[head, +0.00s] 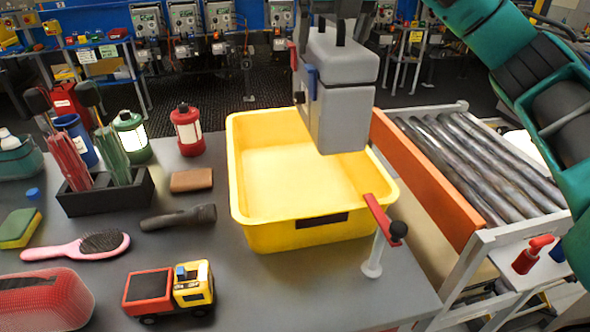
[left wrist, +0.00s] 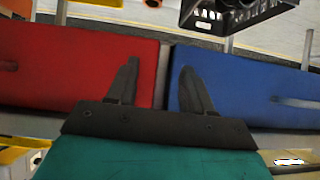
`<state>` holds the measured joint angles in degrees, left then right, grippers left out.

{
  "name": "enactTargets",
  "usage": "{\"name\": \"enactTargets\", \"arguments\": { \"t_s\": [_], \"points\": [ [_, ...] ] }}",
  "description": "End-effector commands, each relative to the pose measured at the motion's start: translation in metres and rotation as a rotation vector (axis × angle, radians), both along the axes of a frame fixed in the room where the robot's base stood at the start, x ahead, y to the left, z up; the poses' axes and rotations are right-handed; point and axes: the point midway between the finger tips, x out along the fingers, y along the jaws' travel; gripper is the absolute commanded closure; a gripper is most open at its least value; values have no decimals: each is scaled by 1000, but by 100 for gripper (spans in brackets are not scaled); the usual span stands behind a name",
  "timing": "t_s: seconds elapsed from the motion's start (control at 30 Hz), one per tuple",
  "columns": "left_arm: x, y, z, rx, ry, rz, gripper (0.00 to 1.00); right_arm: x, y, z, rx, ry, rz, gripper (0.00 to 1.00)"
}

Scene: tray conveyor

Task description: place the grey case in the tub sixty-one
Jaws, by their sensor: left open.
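The grey case (head: 340,95), a boxy case with a black handle on top and red and blue parts on its left side, is upright in the head view. It hangs over the back right part of a yellow tub (head: 246,225). The tub stands on the grey table and looks empty where I can see inside; its dark front label is unreadable. My right gripper (head: 340,10), at the top edge, is shut on the case near its handle; its fingertips are partly cut off. My left gripper (left wrist: 160,85) shows only in the left wrist view, open and empty, above red and blue panels.
A red-handled lever (head: 380,215) stands at the tub's front right corner. A roller conveyor with an orange side rail (head: 425,180) is to the right. A flashlight (head: 178,217), brown block (head: 191,180), toy truck (head: 170,290) and lanterns (head: 187,130) lie or stand left of the tub.

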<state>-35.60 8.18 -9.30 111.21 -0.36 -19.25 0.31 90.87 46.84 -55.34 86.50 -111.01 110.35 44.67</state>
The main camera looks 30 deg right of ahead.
Motion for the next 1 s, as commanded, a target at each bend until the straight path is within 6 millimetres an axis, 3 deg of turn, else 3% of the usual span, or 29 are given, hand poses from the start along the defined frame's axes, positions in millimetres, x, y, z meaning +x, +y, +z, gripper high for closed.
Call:
{"name": "enactTargets", "arguments": {
  "t_s": [0.17,0.6,1.0],
  "points": [
    [-1,0,-4,0,2,0,49,-1,-1,-28,-1,0,-1,91],
    [-4,0,-8,0,9,-1,49,-1,-1,-130,0,-1,-1,91],
    [-4,0,-8,0,8,-1,49,0,-1,-171,0,-2,-1,91]
  ]
}}
